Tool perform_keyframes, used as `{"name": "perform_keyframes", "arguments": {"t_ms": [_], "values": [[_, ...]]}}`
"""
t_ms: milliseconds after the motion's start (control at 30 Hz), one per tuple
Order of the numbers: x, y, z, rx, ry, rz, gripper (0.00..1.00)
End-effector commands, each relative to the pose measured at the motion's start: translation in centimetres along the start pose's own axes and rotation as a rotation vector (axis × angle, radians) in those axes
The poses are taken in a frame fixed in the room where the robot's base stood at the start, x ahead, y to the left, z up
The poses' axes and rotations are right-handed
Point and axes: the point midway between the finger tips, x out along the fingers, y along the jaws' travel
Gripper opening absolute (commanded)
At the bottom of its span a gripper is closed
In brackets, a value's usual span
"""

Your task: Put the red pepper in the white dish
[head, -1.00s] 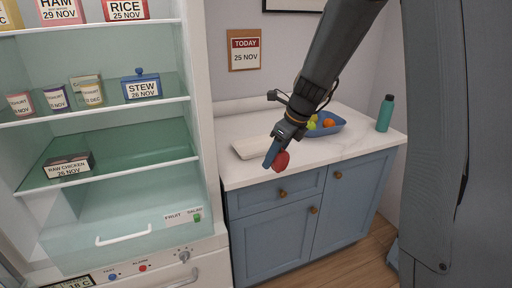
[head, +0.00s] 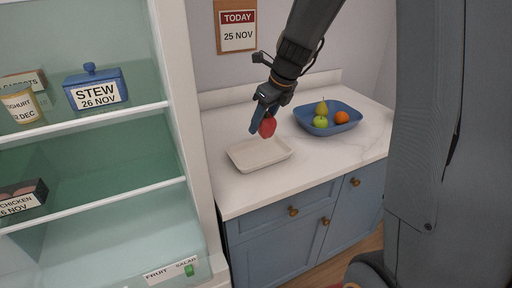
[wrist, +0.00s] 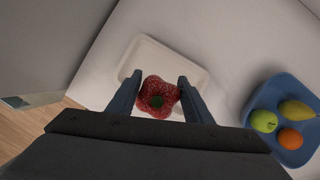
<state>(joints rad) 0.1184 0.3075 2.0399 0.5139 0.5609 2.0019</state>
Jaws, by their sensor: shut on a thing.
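The red pepper (head: 268,126) is held between the fingers of my gripper (head: 261,118), above the counter. In the wrist view the red pepper (wrist: 158,97) sits between the two fingers of my gripper (wrist: 158,92), its green stem facing the camera. The white dish (head: 262,163) is a shallow, empty rectangular tray on the counter. In the head view the pepper shows just above the dish's back edge. In the wrist view the white dish (wrist: 150,56) lies behind the pepper, which hides part of it.
A blue bowl (head: 303,118) with a pear (head: 321,107), a green apple (head: 320,122) and an orange (head: 341,117) stands to the right of the dish. An open fridge with glass shelves (head: 90,168) is on the left. The counter's front right (head: 345,160) is clear.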

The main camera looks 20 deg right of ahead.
Motion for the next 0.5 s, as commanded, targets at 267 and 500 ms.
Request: {"name": "perform_keyframes", "arguments": {"t_ms": [267,500], "values": [[4.0,0.3,-1.6,-0.003,0.004,0.006,0.20],[6.2,0.2,-2.4,-0.004,0.001,0.003,0.20]]}}
